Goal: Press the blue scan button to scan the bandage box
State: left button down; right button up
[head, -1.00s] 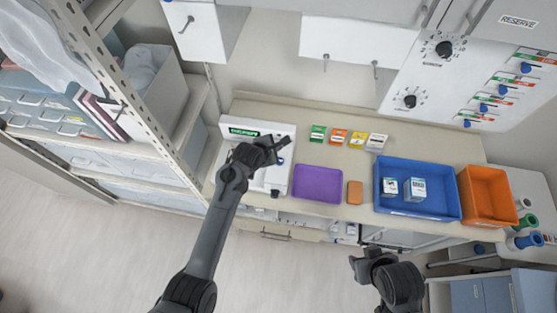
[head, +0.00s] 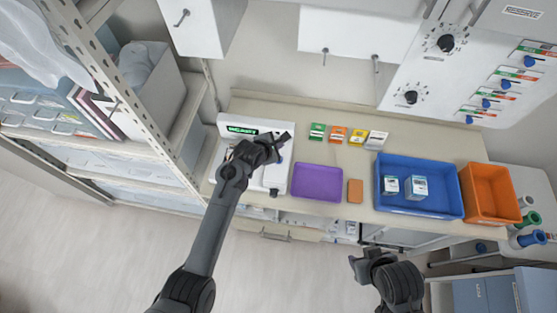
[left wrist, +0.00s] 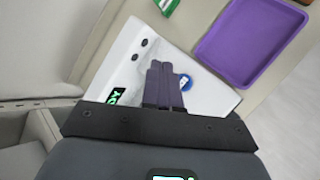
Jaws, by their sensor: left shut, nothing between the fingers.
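The white scanner (head: 283,178) with a lit green display (head: 242,130) stands at the left end of the counter. Its blue scan button (left wrist: 185,82) shows in the left wrist view, just right of my left fingertips and partly hidden by them. My left gripper (head: 284,139) is shut and empty, over the scanner; its fingers (left wrist: 164,66) show close together in the left wrist view. I cannot tell whether they touch the scanner. I cannot tell which box is the bandage box. My right gripper (head: 361,266) hangs in front of the counter, its jaws unclear.
A purple tray (head: 317,182) and an orange-brown block (head: 355,191) lie right of the scanner. Several small coloured boxes stand behind. A blue bin (head: 440,208) holds two white boxes (head: 416,186), beside an orange bin (head: 490,190). A shelf rack (head: 150,125) stands close on the left.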

pick_arm(q)
notch_tip(320, 180, down, 5)
jog(key=b, duration=0.5)
jog(key=shift+f, duration=0.1)
jog(key=shift+f+b, duration=0.5)
jog(key=shift+f, duration=0.5)
dwell(0.6)
jog(key=shift+f, duration=0.1)
dwell(0.4)
jog(key=shift+f, duration=0.3)
jog(key=shift+f, duration=0.2)
dwell(0.5)
